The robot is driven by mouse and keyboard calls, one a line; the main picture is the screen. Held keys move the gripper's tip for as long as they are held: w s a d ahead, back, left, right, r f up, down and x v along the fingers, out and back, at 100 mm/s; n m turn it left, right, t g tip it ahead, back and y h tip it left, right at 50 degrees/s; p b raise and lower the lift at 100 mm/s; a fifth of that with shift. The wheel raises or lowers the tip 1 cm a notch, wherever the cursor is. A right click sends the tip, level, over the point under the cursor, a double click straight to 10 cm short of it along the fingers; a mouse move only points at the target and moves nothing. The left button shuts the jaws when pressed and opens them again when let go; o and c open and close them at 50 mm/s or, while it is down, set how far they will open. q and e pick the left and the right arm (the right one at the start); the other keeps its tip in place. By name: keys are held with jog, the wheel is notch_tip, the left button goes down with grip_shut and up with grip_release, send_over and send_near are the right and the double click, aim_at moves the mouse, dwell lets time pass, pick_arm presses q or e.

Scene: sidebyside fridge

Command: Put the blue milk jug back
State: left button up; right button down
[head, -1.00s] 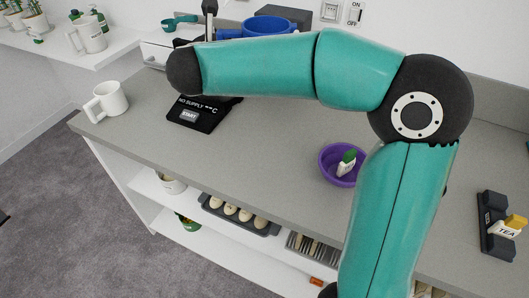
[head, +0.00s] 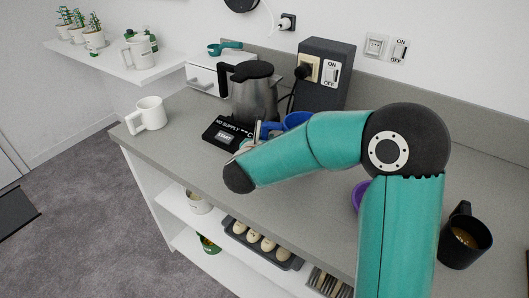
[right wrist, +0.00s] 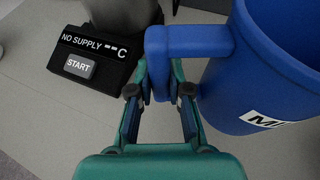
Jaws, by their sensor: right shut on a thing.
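The blue milk jug (head: 298,120) is mostly hidden behind my right arm in the head view, to the right of the kettle. In the right wrist view the jug (right wrist: 262,75) is upright on the right, with part of a white label showing. Its handle (right wrist: 188,42) reaches left between my fingers. My right gripper (right wrist: 160,92) is shut on this handle; in the head view the gripper (head: 262,132) is partly hidden by my arm. I cannot tell whether the jug's base touches the counter. My left gripper is not in view.
A steel kettle (head: 254,95) stands on a black base (head: 222,133) just left of the jug. A dark switch box (head: 325,72) stands behind. A white mug (head: 148,114), purple bowl (head: 361,193) and black cup (head: 465,240) are on the grey counter (head: 185,150). Shelves below hold a tray of eggs (head: 262,244).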

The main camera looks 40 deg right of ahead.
notch_tip(320, 180, down, 4)
jog(key=shift+f, duration=0.1)
jog(key=c, duration=1.1)
grip_release()
